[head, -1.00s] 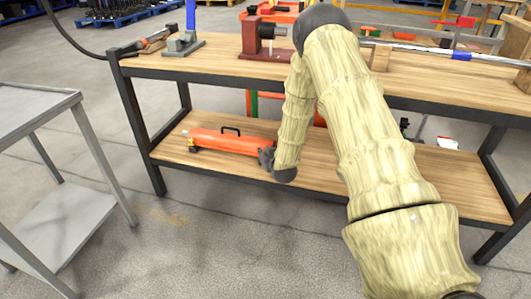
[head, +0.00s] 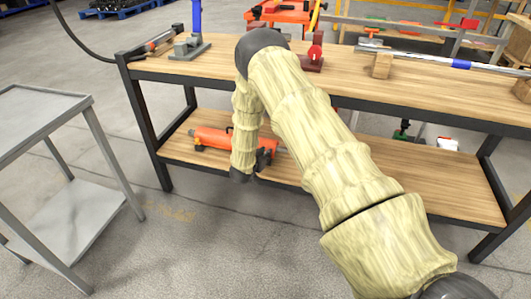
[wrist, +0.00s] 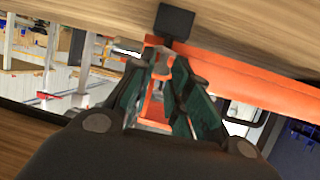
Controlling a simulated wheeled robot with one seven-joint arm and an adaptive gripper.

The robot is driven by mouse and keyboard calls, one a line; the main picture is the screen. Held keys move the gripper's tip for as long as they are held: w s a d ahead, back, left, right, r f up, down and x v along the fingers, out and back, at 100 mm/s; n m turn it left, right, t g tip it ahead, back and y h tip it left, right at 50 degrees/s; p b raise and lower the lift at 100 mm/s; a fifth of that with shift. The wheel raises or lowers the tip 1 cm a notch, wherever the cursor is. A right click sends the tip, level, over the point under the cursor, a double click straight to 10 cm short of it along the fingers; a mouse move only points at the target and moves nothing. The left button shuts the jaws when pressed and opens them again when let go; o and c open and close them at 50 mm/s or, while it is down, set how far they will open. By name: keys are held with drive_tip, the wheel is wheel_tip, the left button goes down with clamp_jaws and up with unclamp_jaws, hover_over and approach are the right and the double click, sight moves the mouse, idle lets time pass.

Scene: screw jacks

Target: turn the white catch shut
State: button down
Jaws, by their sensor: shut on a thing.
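The orange screw jack (head: 211,138) lies along the lower shelf, its middle hidden behind my forearm. In the wrist view its long orange body (wrist: 255,88) runs off to the right. My gripper (wrist: 160,66) is closed in at the jack's end, around a small pale piece (wrist: 159,57) that looks like the white catch. The fingertips cover most of that piece, so its angle cannot be told. In the head view my gripper (head: 264,160) is a dark shape by the jack's right part, and the catch cannot be made out there.
A grey cart (head: 40,110) stands at the left.

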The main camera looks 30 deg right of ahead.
drive_tip(key=m+g+h, duration=0.1)
drive_tip(key=m+g, duration=0.1)
drive_tip(key=w+m+g+h, duration=0.1)
drive_tip(key=m+g, duration=0.1)
drive_tip(key=shift+a+m+g+p, duration=0.1)
drive_tip(key=shift+m+g+p, duration=0.2)
drive_tip(key=shift+g, duration=0.1)
drive_tip(key=shift+w+r+m+g+b, duration=0.1)
drive_tip(key=shift+w+m+g+b, duration=0.1)
drive_tip(key=shift+m+g, duration=0.65)
drive_tip(key=shift+w+m+g+b, duration=0.1)
drive_tip(key=shift+m+g+b, duration=0.1)
drive_tip(key=shift+m+g, duration=0.6)
drive_tip(key=shift+g, duration=0.25)
drive_tip(key=c, duration=1.4)
unclamp_jaws()
drive_tip(key=shift+d, duration=0.25)
drive_tip(key=shift+a, duration=0.2)
drive_tip(key=shift+a+r, duration=0.1)
drive_tip(key=shift+a, duration=0.4)
drive_tip(key=v, duration=1.1)
drive_tip(key=shift+w+a, duration=0.1)
